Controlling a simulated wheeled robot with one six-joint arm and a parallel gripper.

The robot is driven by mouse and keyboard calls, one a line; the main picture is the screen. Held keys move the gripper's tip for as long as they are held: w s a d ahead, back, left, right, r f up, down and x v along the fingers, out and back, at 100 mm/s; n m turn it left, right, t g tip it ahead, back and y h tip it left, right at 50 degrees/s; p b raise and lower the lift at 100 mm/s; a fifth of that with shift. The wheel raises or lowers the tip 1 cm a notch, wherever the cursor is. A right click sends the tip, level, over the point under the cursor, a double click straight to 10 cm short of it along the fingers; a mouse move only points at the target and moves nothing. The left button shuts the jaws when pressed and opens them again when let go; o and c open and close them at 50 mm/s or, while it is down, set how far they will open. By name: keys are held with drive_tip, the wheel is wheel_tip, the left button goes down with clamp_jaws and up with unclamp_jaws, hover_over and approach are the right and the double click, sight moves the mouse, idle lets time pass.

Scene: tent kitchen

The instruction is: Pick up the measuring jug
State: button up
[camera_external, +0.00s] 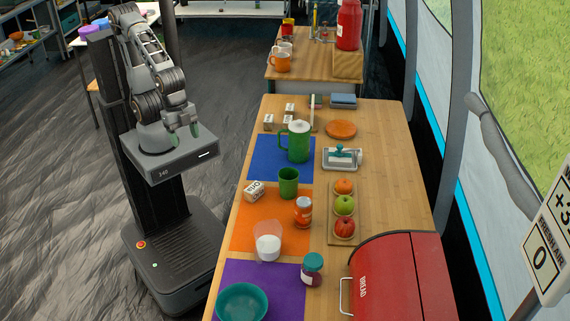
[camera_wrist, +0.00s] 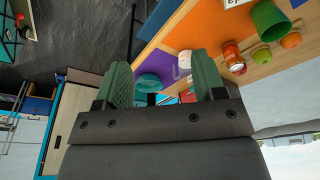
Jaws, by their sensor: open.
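The measuring jug (camera_external: 268,242) looks like a clear vessel with white contents, standing upright at the near edge of the orange mat (camera_external: 250,226) on the long wooden table. In the wrist view the jug (camera_wrist: 184,60) shows small, between the finger tips and beyond them. My gripper (camera_external: 184,132) is in front of my column, left of the table and well apart from the jug. In the wrist view the gripper (camera_wrist: 163,80) has its two green fingers spread, with nothing held between them.
A red bread box (camera_external: 400,280) fills the near right.

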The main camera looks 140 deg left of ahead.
drive_tip(key=w+f+g+b, duration=0.1)
drive_tip(key=w+f, duration=0.1)
drive_tip(key=w, duration=0.6)
drive_tip(key=w+f+g+b, duration=0.1)
drive_tip(key=w+f, duration=0.2)
drive_tip(key=w, duration=0.4)
drive_tip(key=n+b, duration=0.1)
drive_tip(key=n, duration=0.3)
hover_over(259, 245)
drive_tip(key=shift+g+y, duration=0.3)
drive_tip(key=shift+g, duration=0.1)
drive_tip(key=f, duration=0.5)
drive_tip(key=d+f, duration=0.1)
drive_tip(key=f, duration=0.1)
drive_tip(key=shift+s+f, duration=0.3)
wheel_tip(259, 245, up, 5)
drive_tip(key=w+n, duration=0.2)
drive_tip(key=f, duration=0.5)
drive_tip(key=s+f+b, duration=0.1)
drive_tip(key=f, duration=0.1)
drive_tip(key=shift+s+a+f, duration=0.1)
drive_tip(key=shift+a+f, duration=0.15)
drive_tip(key=shift+a, duration=0.1)
drive_tip(key=shift+s+a+f+p, duration=0.1)
drive_tip(key=shift+a+f+p, duration=0.1)
drive_tip(key=shift+f, duration=1.45)
drive_tip(key=shift+s+a+f+p, duration=0.1)
drive_tip(key=shift+f+p, duration=0.05)
drive_tip(key=shift+f, duration=1.45)
drive_tip(key=shift+d, duration=0.1)
